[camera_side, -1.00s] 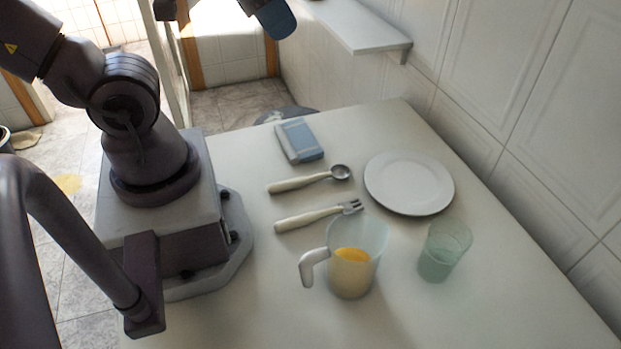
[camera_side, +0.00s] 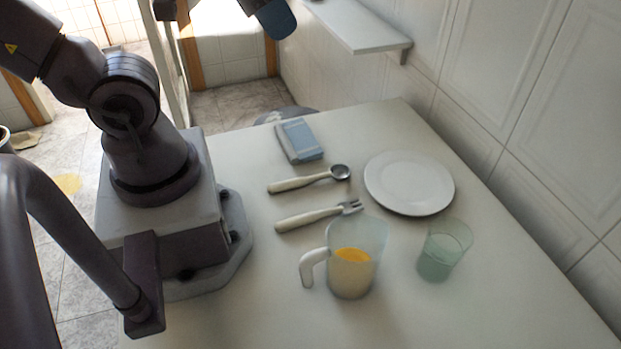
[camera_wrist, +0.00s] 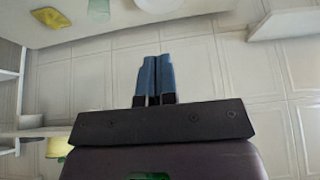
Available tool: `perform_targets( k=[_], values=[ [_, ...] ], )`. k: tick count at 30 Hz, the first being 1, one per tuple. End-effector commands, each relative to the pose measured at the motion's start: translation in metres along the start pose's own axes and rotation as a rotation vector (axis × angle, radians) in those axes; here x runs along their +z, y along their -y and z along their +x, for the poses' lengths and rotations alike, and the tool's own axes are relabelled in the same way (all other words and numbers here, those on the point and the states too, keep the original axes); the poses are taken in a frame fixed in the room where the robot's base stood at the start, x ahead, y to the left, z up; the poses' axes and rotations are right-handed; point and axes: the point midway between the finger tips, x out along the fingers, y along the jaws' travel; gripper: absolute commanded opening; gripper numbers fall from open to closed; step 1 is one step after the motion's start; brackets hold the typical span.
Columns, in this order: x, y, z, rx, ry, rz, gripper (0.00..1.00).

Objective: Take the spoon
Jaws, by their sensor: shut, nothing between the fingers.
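The spoon (camera_side: 309,181) lies on the white table in the side view, its pale handle to the left and its metal bowl to the right. It lies between a blue-and-grey box and a fork (camera_side: 318,216). My gripper shows in the wrist view (camera_wrist: 155,77), its two blue fingers together with nothing between them. In the side view only a blue part of it shows at the top edge, well above and away from the spoon. The spoon cannot be made out in the wrist view.
The box (camera_side: 299,141) lies behind the spoon and a white plate (camera_side: 408,183) to its right. A measuring jug (camera_side: 352,281) with yellow contents and a greenish glass (camera_side: 443,250) stand nearer the front. A wall shelf (camera_side: 358,27) juts out at the back. The table's front right is clear.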

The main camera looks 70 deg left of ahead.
Motion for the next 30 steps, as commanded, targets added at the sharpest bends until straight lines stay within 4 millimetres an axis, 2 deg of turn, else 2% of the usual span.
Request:
perform_targets(
  k=[1, 7, 16, 19, 23, 25, 29, 30],
  values=[
    [0.000, 0.000, 0.000, 0.000, 0.000, 0.000, 0.05],
    [0.000, 0.000, 0.000, 0.000, 0.000, 0.000, 0.50],
    [0.000, -0.002, 0.001, 0.006, 0.005, 0.011, 0.50],
    [0.003, -0.007, 0.013, 0.026, 0.067, 0.029, 0.50],
    [0.011, -0.010, 0.045, 0.082, 0.227, -0.004, 0.50],
    [0.016, -0.013, 0.066, 0.110, 0.327, -0.103, 0.50],
    [0.026, -0.015, 0.106, 0.083, 0.495, -0.441, 0.50],
    [0.030, -0.014, 0.118, 0.050, 0.540, -0.572, 0.50]
  ],
)
